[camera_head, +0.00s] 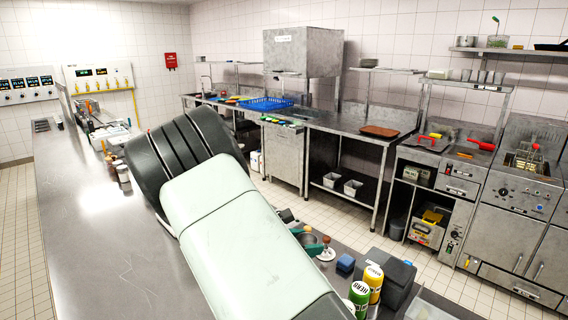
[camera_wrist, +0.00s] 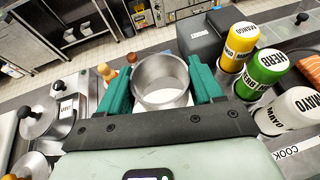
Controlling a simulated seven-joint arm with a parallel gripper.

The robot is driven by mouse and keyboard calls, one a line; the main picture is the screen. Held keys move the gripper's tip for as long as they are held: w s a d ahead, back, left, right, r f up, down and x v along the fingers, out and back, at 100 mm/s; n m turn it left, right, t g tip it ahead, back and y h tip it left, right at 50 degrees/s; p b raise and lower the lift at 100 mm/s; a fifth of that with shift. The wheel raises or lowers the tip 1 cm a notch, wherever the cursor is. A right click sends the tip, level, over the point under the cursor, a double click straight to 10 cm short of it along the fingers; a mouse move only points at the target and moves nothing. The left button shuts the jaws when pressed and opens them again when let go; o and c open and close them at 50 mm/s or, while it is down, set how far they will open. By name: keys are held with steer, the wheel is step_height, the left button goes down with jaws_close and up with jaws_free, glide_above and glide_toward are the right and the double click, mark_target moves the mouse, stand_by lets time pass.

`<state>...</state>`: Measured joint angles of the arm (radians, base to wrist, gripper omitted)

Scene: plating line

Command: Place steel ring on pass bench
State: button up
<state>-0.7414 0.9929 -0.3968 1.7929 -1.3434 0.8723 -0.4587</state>
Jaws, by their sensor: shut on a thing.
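The steel ring (camera_wrist: 160,70) is a short, open metal cylinder. My gripper (camera_wrist: 160,84) is shut on it, with one teal finger on each side. The ring looks upright, and a pale patch shows through its opening. In the head view my gripper (camera_head: 309,242) is small and far along my pale arm, and the ring (camera_head: 308,239) shows only partly between the fingers. It is over or close to the steel worktop; the gap cannot be told. A long grey steel bench (camera_head: 80,220) runs along the left; no label names it the pass bench.
Yellow (camera_wrist: 241,42), green (camera_wrist: 264,72) and white (camera_wrist: 291,108) labelled bottles stand close to the right of the ring. Lidded pots (camera_wrist: 40,118) stand on the left. A dark box (camera_wrist: 203,33) is behind. The long bench has a wide clear stretch nearest me.

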steer(key=s+d+r+n+t+y, duration=0.2)
steer(key=r, duration=0.8)
steer(key=s+d+r+n+t+y, duration=0.1)
steer(key=s+r+n+y, duration=0.15)
steer(key=r, duration=0.85)
steer(key=s+d+r+n+t+y, duration=0.2)
steer(key=r+n+y, duration=0.1)
steer(key=r, duration=0.7)
steer(key=s+a+f+m+g+h, duration=0.15)
steer(key=a+f, duration=0.25)
steer(key=f, duration=0.4)
steer(key=s+a+f+m+h, duration=0.1)
steer(key=s+a+f, duration=0.25)
steer(key=f, duration=0.35)
steer(key=s+a+f+m+h, duration=0.1)
steer(key=s+a+f, duration=0.1)
steer(key=a+f, duration=0.45)
steer(key=s+d+f+m+g+h, duration=0.2)
steer(key=s+d+f, duration=0.1)
steer(key=s+f, duration=0.5)
steer(key=s+d+f+m+g+h, duration=0.2)
steer(key=s+f+m+g+h, duration=0.1)
steer(key=s+f, duration=0.5)
steer(key=shift+t, duration=0.25)
step_height(320, 180, down, 10)
steer(key=shift+s, duration=0.1)
steer(key=shift+d, duration=0.1)
